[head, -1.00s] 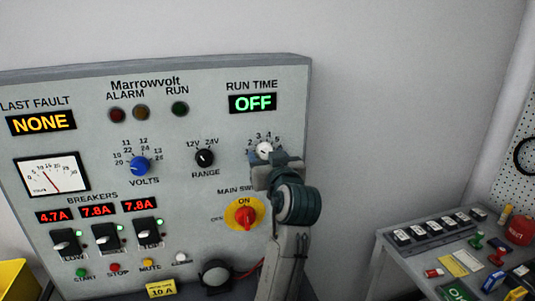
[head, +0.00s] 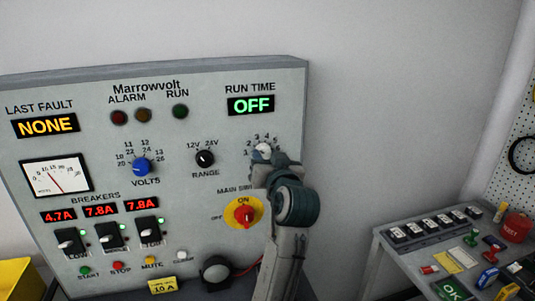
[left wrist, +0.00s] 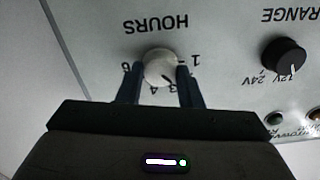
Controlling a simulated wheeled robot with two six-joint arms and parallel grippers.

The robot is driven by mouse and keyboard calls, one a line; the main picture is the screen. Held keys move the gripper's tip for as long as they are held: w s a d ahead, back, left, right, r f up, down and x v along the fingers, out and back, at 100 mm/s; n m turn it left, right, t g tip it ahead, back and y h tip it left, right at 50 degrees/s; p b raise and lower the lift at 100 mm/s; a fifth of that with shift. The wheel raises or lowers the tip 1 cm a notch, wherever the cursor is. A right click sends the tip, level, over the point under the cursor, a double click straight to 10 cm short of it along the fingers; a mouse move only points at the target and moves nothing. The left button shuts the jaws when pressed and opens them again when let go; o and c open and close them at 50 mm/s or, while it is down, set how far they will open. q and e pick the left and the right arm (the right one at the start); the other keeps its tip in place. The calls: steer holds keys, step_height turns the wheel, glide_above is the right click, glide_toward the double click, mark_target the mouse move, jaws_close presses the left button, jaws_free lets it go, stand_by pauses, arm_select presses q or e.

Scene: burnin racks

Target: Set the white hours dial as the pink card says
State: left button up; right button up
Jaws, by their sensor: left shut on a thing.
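The white hours dial (head: 262,148) sits on the grey panel under the RUN TIME display (head: 250,105), which reads OFF. My left gripper (head: 265,162) is at the dial and partly covers it in the head view. In the left wrist view the dial (left wrist: 159,68) is upside down, with the left gripper's dark fingers (left wrist: 158,80) shut on its two sides. A dark mark on the dial seems to point near the 3; the 2 and 5 are hidden or unclear. I cannot make out the pink card. My right gripper is not in view.
The black range knob (head: 204,158) and blue volts knob (head: 141,166) are left of the hours dial. The red main switch (head: 245,215) on its yellow plate is just below. A side table (head: 420,260) with blocks and stamps stands at right.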

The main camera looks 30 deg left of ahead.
arm_select(q)
steer(key=m+p, duration=0.2)
steer(key=shift+r+m, duration=0.2)
steer(key=shift+m, duration=0.2)
steer(key=m+p, duration=0.2)
steer(key=shift+m, duration=0.4)
steer(key=m+p, duration=0.4)
steer(key=shift+r, duration=0.1)
steer(key=shift+m+p, duration=1)
steer(key=shift+m, duration=0.2)
steer(key=o, duration=0.9)
steer(key=shift+a, duration=0.1)
steer(key=shift+o, duration=0.4)
steer(key=shift+w+a+f, duration=0.1)
steer(key=shift+a+f, duration=0.15)
steer(key=shift+f, duration=0.1)
